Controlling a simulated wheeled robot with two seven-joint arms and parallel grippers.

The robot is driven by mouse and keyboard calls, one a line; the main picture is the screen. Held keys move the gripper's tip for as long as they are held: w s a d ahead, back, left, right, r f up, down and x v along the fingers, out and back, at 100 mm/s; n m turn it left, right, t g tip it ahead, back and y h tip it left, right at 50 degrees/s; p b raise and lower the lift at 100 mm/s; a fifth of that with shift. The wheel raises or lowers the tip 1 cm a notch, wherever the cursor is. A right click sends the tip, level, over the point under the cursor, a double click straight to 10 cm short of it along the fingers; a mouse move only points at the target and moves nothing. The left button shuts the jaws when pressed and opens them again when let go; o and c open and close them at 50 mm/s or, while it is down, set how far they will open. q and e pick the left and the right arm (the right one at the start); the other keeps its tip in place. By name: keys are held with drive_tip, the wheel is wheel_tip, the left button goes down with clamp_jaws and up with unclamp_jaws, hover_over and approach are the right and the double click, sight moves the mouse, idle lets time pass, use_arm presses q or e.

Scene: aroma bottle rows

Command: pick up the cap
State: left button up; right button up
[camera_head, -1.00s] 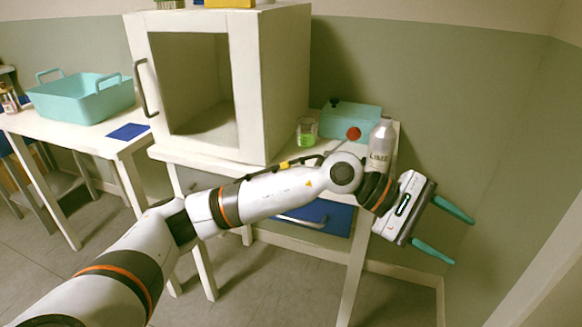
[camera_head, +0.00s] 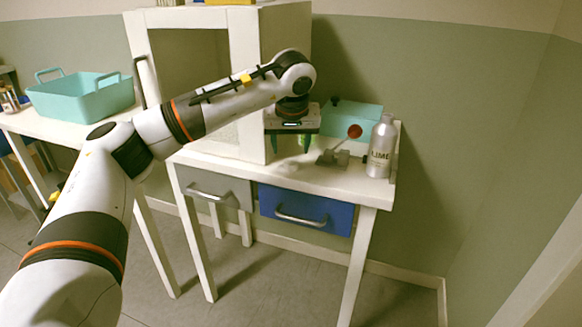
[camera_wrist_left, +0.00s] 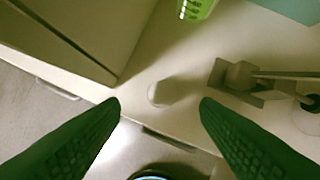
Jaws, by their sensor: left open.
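A small pale cap (camera_wrist_left: 157,93) lies on the white tabletop in the left wrist view, between and slightly beyond my fingertips. It shows faintly in the head view (camera_head: 288,167) below my left gripper (camera_head: 289,147). The left gripper points down over the table with its green fingers open and empty; it also shows in the left wrist view (camera_wrist_left: 160,104). The fingers do not touch the cap. My right gripper is not in view.
A metal lever device with a red knob (camera_head: 355,131) stands right of the cap. A grey LIME bottle (camera_head: 380,150) is at the right end. A green-marked beaker (camera_wrist_left: 198,7) is behind. A white cabinet (camera_head: 285,45) borders the left.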

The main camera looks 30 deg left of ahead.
sight(291, 162)
use_arm(q)
drive_tip(key=b+x, duration=0.1)
drive_tip(key=x, duration=0.4)
drive_tip(key=shift+w+f, duration=0.15)
drive_tip(key=shift+f, duration=0.2)
drive_tip(key=shift+r, duration=0.1)
drive_tip(key=c, duration=1.1)
